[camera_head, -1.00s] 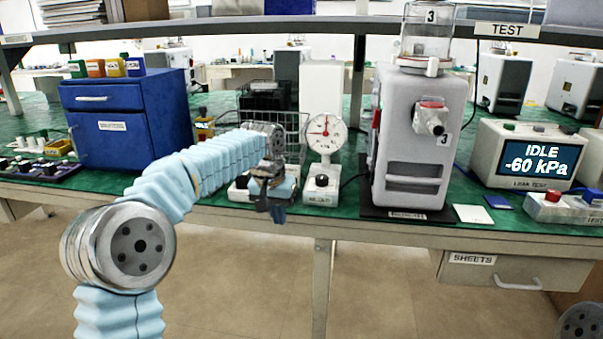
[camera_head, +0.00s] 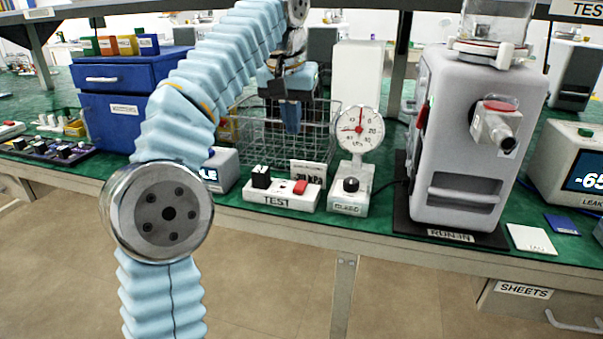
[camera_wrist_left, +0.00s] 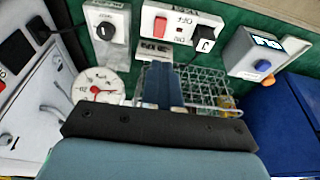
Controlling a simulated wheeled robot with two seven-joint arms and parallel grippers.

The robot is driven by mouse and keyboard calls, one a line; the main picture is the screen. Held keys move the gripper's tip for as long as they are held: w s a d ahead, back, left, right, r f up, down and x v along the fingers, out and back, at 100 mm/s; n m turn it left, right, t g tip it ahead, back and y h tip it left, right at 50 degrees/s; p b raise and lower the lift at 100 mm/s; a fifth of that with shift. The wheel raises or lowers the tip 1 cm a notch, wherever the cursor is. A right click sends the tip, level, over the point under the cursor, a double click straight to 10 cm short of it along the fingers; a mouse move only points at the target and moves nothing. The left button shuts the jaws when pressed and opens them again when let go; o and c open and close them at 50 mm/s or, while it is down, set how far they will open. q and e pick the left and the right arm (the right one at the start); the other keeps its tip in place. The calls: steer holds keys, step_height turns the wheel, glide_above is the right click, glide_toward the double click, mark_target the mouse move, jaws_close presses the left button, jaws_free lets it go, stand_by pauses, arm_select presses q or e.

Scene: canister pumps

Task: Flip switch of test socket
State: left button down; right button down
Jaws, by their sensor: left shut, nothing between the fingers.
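The test socket (camera_head: 270,201) is a white strip labelled TEST on the green bench, with a black plug (camera_head: 261,177) at its left and a red rocker switch (camera_head: 300,187) at its right. In the left wrist view the socket (camera_wrist_left: 180,12) is at the top, with the red switch (camera_wrist_left: 160,25) left of the plug (camera_wrist_left: 205,38). My left gripper (camera_head: 291,118) hangs above and apart from the socket in the head view, its blue fingers shut and empty. The fingers also show in the left wrist view (camera_wrist_left: 163,85). My right gripper is out of view.
A bleed unit with a dial gauge (camera_head: 360,127) stands right of the socket, then a grey canister pump (camera_head: 470,135). A wire basket (camera_head: 260,145) is behind. A blue drawer cabinet (camera_head: 105,110) stands further left.

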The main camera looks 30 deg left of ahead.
mark_target(299, 186)
arm_select(q)
steer(key=shift+f, duration=0.1)
steer(key=x, duration=0.9)
steer(key=s+b+x, duration=0.1)
steer(key=x, duration=0.3)
steer(key=shift+d+f, duration=0.15)
steer(key=shift+f, duration=0.35)
